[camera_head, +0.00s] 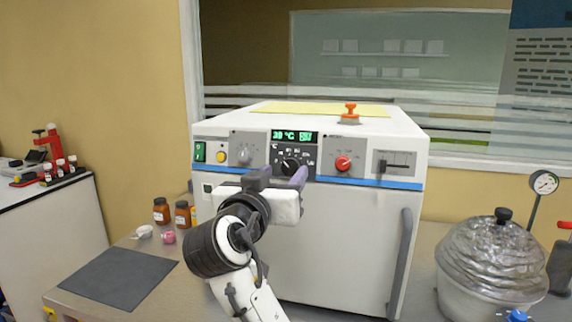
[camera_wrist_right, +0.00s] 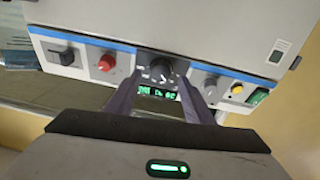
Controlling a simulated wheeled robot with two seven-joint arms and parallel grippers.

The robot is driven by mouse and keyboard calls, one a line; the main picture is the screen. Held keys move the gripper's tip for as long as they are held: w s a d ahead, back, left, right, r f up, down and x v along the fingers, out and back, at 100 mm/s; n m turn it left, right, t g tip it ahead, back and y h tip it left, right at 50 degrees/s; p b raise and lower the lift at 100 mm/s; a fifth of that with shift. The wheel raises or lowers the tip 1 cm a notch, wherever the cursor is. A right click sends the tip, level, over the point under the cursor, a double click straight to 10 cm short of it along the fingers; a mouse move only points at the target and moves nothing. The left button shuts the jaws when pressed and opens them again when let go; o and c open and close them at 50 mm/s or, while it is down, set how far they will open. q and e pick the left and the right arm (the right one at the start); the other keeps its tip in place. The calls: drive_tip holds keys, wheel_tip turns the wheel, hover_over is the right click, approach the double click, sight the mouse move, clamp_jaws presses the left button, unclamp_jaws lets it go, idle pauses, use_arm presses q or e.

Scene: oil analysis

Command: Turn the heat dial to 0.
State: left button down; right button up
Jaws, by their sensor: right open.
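The white oven-like machine (camera_head: 352,235) carries a control panel with a black dial (camera_head: 290,164) under a green display (camera_head: 294,136) that seems to read 30 °C. I take this dial as the heat dial; its exact pointer setting is too small to read. My right gripper (camera_head: 279,174) is open in front of and slightly below the dial. In the right wrist view, turned upside down, the black dial (camera_wrist_right: 160,69) lies between the two open fingers (camera_wrist_right: 160,88). I cannot tell whether they touch it. My left gripper is not in view.
A red-orange button (camera_head: 351,112) stands on top. Brown bottles (camera_head: 161,211), a dark mat (camera_head: 115,278) and a silver-lidded pot (camera_head: 493,262) stand around the machine.

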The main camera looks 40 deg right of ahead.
sight(289, 167)
drive_tip(key=shift+x, duration=1.75)
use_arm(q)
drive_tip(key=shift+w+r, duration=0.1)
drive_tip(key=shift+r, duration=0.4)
use_arm(e)
drive_tip(key=shift+w, duration=0.1)
drive_tip(key=c, duration=1)
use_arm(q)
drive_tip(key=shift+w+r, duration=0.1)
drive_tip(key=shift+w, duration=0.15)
use_arm(e)
drive_tip(key=shift+c, duration=0.2)
drive_tip(key=shift+n, duration=0.5)
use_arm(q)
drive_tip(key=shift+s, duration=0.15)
use_arm(e)
drive_tip(key=shift+n+t+y, duration=0.35)
drive_tip(key=shift+n+t, duration=0.1)
drive_tip(key=shift+n, duration=1.1)
drive_tip(key=shift+n+t+y, duration=0.35)
drive_tip(key=shift+n+t, duration=0.1)
drive_tip(key=shift+n, duration=1.1)
drive_tip(key=o, duration=1)
